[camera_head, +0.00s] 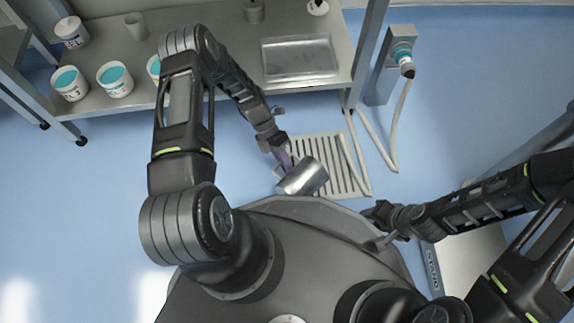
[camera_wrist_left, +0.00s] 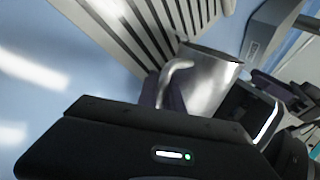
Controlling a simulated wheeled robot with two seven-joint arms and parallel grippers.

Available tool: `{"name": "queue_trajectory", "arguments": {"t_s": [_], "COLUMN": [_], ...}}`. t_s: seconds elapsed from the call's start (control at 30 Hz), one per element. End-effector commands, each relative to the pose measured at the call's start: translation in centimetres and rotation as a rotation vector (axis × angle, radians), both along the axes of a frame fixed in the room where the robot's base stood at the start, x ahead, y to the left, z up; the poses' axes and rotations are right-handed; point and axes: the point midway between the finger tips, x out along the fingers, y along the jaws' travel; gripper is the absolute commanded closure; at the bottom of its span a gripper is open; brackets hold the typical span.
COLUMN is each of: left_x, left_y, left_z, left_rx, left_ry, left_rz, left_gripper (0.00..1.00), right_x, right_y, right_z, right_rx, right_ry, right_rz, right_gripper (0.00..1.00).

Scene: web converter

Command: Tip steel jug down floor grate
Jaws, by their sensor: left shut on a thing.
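The steel jug (camera_head: 303,178) is tilted on its side above the floor grate (camera_head: 335,160), a pale slatted panel set in the blue floor. My left gripper (camera_head: 284,158) is shut on the jug from its upper left. In the left wrist view the jug (camera_wrist_left: 212,80) shows its curved handle, with the grate (camera_wrist_left: 140,28) beyond it. The gripper body hides the lower part of the jug there. No liquid can be seen coming out. My right gripper (camera_head: 380,215) is right of my base, away from the jug, and its fingers are too small to read.
A steel bench (camera_head: 215,50) at the back holds several white tubs, some with teal contents, and a shallow tray (camera_head: 299,58). A grey post with a hose (camera_head: 397,105) stands right of it. Its hose runs on the floor beside the grate. Blue floor is clear at left.

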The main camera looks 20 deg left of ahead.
Motion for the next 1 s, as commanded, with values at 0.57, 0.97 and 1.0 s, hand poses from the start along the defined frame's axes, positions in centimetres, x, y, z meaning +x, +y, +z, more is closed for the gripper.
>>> {"name": "queue_trajectory", "arguments": {"t_s": [0.57, 0.97, 1.0], "left_x": [-0.3, -0.4, -0.4], "left_y": [0.1, 0.1, 0.1], "left_z": [1.5, 2.1, 2.1], "left_rx": [0.078, 0.106, 0.106], "left_ry": [0.224, 0.302, 0.303], "left_rz": [-0.002, -0.001, -0.001], "left_gripper": [1.0, 1.0, 1.0], "right_x": [0.2, 0.2, 0.2], "right_y": [-0.1, -0.1, -0.1], "right_z": [-1.0, -1.0, -1.0], "right_rx": [0.002, 0.002, 0.002], "right_ry": [-0.002, -0.002, -0.002], "right_rz": [-0.001, -0.001, -0.001], "right_gripper": [0.64, 0.64, 0.64]}}
